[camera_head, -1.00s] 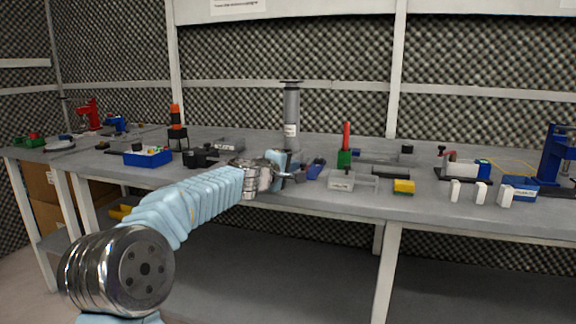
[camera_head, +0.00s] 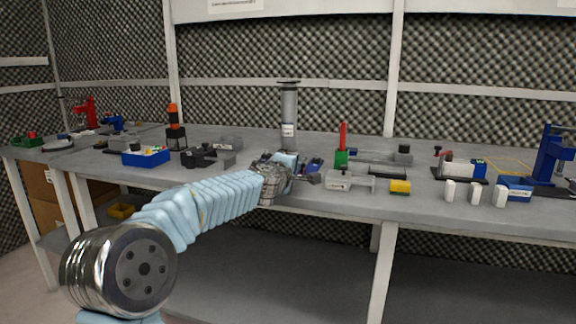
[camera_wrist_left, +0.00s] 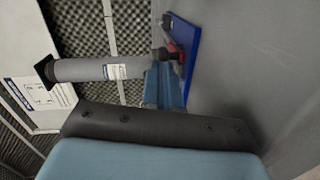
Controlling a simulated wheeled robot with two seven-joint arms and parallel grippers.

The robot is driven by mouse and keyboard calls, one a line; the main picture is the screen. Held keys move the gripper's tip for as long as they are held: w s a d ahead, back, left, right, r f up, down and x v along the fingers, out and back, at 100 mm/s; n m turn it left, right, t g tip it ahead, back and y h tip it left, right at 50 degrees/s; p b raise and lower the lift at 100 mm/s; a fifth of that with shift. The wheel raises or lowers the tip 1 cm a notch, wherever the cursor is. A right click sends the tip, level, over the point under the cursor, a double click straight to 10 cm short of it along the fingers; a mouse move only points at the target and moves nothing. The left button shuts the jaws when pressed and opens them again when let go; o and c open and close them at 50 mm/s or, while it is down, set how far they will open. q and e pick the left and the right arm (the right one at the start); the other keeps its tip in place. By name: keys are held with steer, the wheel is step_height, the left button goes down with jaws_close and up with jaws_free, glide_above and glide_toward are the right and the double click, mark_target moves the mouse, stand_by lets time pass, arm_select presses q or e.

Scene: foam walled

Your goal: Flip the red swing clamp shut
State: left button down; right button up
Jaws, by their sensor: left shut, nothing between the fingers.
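The red swing clamp (camera_wrist_left: 176,56) shows in the left wrist view as a small red part with dark pieces. It is on a blue plate (camera_wrist_left: 188,48). The blue plate also shows in the head view (camera_head: 315,165), mostly behind my left gripper. My left gripper (camera_head: 312,178) is shut and empty at the front of the bench. In the left wrist view its blue fingers (camera_wrist_left: 163,84) reach close to the red part. I cannot tell whether they touch it. The clamp arm's position is partly hidden by the fingers. My right gripper is not in view.
A grey cylinder (camera_head: 289,115) stands behind my left gripper. A red-handled green block (camera_head: 342,157), a clear tray (camera_head: 348,181) and a yellow block (camera_head: 400,187) stand to the right.

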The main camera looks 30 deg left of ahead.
arm_select(q)
steer(key=shift+d, duration=0.15)
steer(key=shift+w+d+p, duration=0.1)
steer(key=shift+d+p, duration=0.3)
steer(key=shift+w+d+p, duration=0.3)
steer(key=shift+d+p, duration=0.1)
steer(key=shift+d, duration=0.3)
steer(key=shift+w+d+p, duration=0.3)
steer(key=shift+d+p, duration=0.1)
steer(key=shift+d, duration=0.25)
steer(key=shift+w+d+r+p, duration=0.1)
steer(key=shift+w+d+p, duration=0.5)
steer(key=shift+w+d, duration=0.1)
steer(key=shift+w+d+p, duration=0.3)
steer(key=shift+w, duration=0.2)
